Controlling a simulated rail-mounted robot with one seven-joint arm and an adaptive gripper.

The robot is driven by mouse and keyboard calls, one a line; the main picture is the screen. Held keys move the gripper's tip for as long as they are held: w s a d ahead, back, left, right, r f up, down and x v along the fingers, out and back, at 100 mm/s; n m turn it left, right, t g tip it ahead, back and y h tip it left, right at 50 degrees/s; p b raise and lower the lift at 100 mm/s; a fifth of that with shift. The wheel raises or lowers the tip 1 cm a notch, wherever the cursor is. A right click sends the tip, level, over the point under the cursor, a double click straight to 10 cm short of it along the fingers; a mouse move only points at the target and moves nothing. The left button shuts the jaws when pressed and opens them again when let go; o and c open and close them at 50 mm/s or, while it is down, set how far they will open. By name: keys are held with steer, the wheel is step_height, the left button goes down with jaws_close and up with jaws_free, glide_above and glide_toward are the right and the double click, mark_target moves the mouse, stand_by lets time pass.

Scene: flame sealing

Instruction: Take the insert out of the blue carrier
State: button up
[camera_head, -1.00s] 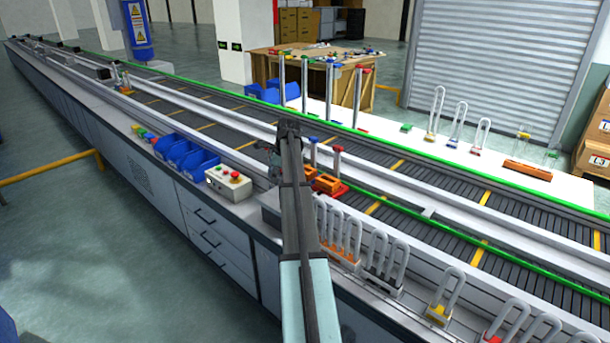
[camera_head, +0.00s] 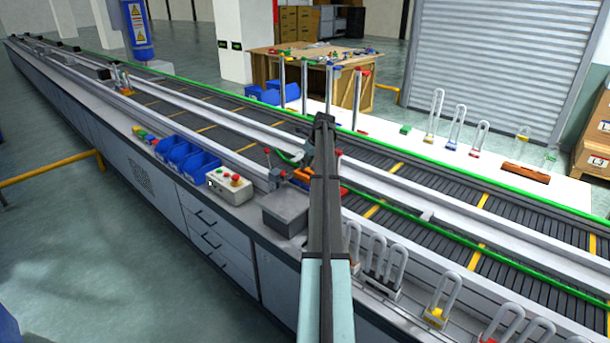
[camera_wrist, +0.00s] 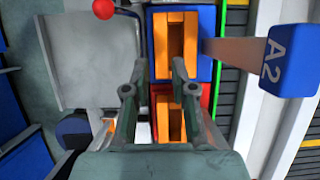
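In the wrist view, the blue carrier (camera_wrist: 208,67) lies ahead of my gripper, with an orange slotted insert (camera_wrist: 175,42) seated in it. A red carrier (camera_wrist: 205,97) adjoins it on the near side and holds another orange insert (camera_wrist: 171,122), partly hidden by my gripper. My gripper (camera_wrist: 159,66) is open, its two fingers apart with nothing seen between them. Its fingertips appear over the near left part of the blue carrier; their height above it is hard to tell. In the head view, my arm hides most of the carriers; some orange (camera_head: 302,174) shows beside it.
A post with a blue A2 tag (camera_wrist: 290,60) stands right of the blue carrier. A grey box (camera_wrist: 90,60) and a red ball-topped lever (camera_wrist: 103,9) are at left. In the head view, a button box (camera_head: 230,184), blue bins (camera_head: 186,158) and several U-shaped shackles (camera_head: 440,300) line the bench.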

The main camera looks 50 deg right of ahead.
mark_target(302, 174)
steer(key=shift+p+x, duration=1.45)
steer(key=shift+x, duration=2.25)
jaws_close()
